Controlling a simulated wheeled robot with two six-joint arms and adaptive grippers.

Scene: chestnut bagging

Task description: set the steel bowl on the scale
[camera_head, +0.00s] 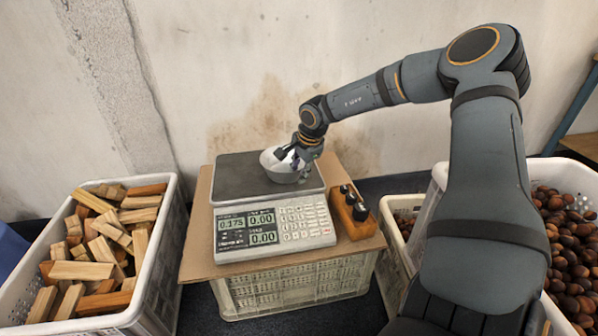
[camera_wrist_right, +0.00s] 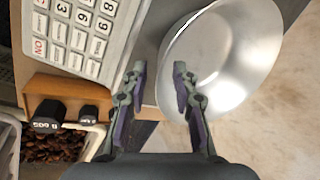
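The steel bowl (camera_head: 270,164) sits on the scale's dark pan (camera_head: 232,180), right of its middle, and looks upright. The scale (camera_head: 277,231) shows 0.175 in its first window. My right gripper (camera_head: 298,163) is at the bowl's right side. In the right wrist view my right gripper (camera_wrist_right: 159,75) has its two fingertips apart. One overlaps the bowl (camera_wrist_right: 235,55) and the other is outside its rim, with clear space between them. Whether either touches the rim cannot be told. My left gripper is not in view.
A wooden block with black weights (camera_head: 352,212) stands right of the scale on cardboard over a crate (camera_head: 295,287). A crate of wood pieces (camera_head: 160,258) is at left. Chestnuts (camera_head: 570,245) fill a crate at right. A stained wall (camera_head: 230,60) stands behind.

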